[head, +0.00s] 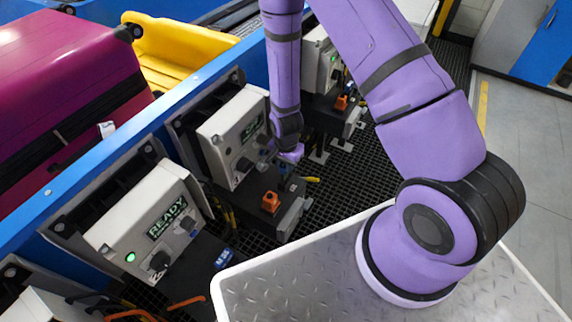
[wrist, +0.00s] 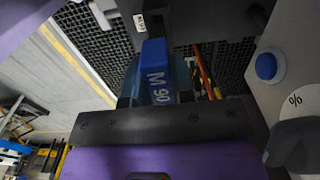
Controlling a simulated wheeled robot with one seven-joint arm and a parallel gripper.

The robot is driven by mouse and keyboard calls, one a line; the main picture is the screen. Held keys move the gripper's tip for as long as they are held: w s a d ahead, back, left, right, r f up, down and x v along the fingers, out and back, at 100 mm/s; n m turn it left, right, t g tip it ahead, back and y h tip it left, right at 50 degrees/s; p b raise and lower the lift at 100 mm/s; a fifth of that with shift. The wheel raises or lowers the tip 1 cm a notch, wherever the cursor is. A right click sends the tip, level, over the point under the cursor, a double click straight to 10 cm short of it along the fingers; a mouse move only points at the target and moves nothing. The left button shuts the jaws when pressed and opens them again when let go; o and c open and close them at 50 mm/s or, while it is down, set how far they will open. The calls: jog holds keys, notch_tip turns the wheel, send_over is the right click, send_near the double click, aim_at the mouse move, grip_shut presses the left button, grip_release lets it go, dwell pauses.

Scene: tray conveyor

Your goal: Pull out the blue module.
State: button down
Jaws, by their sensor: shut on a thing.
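The blue module (wrist: 155,60) has white lettering that reads like "M 90" and sits between the fingers of my gripper (wrist: 156,96) in the wrist view. Its far end meets a dark housing (wrist: 190,22); I cannot tell how deep it sits there. In the head view my gripper (head: 289,155) points down beside the middle control box (head: 230,135), over its black base unit. My gripper is shut on the module, which is mostly hidden in the head view. A similar blue block (head: 222,258) shows at the nearest station.
The nearest control box (head: 145,222) shows a "READY" display and green light. An orange block (head: 270,201) stands just in front of my gripper. In the wrist view a panel with a blue button (wrist: 266,66) and dark knob (wrist: 292,144) is close on the right.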

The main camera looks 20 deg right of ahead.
jog(key=shift+r, duration=0.25)
dwell(0.3)
jog(key=shift+r, duration=1.95)
jog(key=shift+d, duration=0.1)
